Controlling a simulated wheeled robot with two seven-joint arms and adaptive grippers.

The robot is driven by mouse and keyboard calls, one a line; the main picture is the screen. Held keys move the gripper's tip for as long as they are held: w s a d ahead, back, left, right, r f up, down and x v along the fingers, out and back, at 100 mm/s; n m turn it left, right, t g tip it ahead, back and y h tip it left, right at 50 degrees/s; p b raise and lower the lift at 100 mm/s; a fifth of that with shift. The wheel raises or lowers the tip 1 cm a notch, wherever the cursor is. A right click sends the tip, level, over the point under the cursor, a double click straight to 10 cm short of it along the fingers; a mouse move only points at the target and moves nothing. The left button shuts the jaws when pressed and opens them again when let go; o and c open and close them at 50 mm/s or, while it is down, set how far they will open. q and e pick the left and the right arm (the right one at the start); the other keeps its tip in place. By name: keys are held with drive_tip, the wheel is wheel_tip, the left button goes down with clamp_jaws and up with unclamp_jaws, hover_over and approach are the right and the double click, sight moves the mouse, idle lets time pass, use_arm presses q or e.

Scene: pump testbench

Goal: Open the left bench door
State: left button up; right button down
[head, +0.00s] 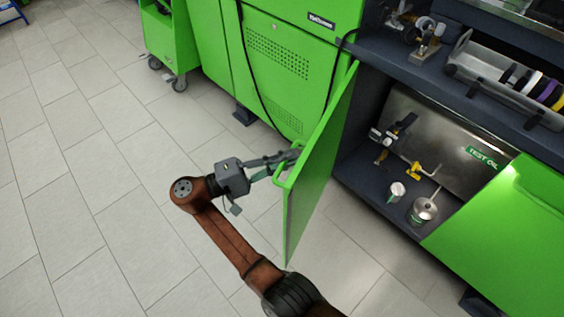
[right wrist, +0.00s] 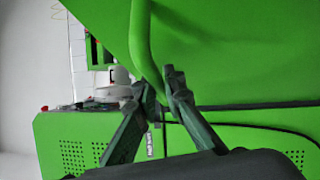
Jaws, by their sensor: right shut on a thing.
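The left bench door (head: 322,150) is a green panel that stands swung open, well out from the dark cabinet (head: 362,178). Its green bar handle (head: 285,196) is on the outer face, near the free edge. My right gripper (head: 291,160) reaches it from the left and is shut on the handle. In the right wrist view the door (right wrist: 235,50) fills the top, and the handle (right wrist: 144,45) runs down between the fingertips (right wrist: 162,88). The fingers hide the handle's end there. My left gripper is out of view.
Inside the cabinet are a metal tank (head: 432,128) marked TEST OIL, a can (head: 396,191), a funnel-like container (head: 424,210) and yellow fittings. A closed green door (head: 510,225) is at the right. A green machine (head: 285,65) stands behind; tiled floor at left is clear.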

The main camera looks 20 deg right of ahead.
drive_tip(key=shift+w+a+f, duration=0.1)
drive_tip(key=shift+w+a, duration=0.05)
drive_tip(key=shift+w, duration=0.05)
idle(0.4)
drive_tip(key=c, duration=2)
unclamp_jaws()
drive_tip(key=shift+c, duration=0.2)
drive_tip(key=shift+w+r, duration=0.1)
drive_tip(key=shift+r, duration=0.1)
